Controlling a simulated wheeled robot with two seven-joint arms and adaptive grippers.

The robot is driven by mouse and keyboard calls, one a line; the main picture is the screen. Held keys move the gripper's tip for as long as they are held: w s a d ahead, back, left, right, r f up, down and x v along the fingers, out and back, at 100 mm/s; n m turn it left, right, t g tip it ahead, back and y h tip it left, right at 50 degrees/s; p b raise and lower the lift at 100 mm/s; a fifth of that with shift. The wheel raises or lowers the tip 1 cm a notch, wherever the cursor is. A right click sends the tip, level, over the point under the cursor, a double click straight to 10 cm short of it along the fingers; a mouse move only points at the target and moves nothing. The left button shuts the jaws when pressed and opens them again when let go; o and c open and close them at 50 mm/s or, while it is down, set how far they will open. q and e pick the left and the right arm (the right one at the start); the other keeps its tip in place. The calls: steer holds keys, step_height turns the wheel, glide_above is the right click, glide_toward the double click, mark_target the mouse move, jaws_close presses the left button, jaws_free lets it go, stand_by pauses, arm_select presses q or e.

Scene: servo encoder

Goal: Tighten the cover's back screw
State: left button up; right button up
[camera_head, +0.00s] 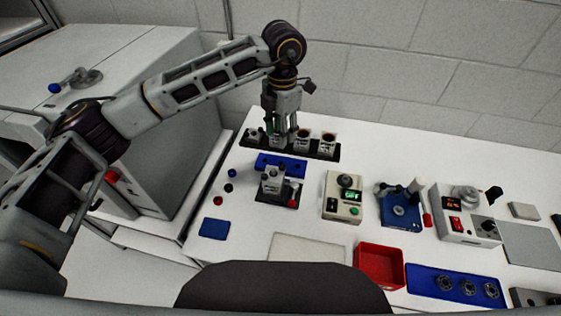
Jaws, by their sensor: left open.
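My left gripper (284,136) points down at the dark rack (322,152) at the back of the table. It is open, and its fingers are at the rack's left part, in front of or around one of the units there; I cannot tell whether they touch. A grey metal unit (271,181) stands upright on a dark fixture (277,199) in front of the rack, with a small red part at its right. The cover and its back screw are too small to make out. My right gripper is not in view.
A blue tray (266,160) lies between rack and fixture. A red bin (380,267) and a blue tray with round parts (420,279) are in front.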

mark_target(282, 166)
arm_select(q)
steer(key=shift+w+d+n, duration=0.15)
steer(key=shift+d+n, duration=0.1)
steer(key=shift+n, duration=0.65)
steer(key=shift+f+p, duration=1.75)
steer(key=shift+f, duration=5.15)
steer(key=shift+c, duration=0.2)
jaws_close()
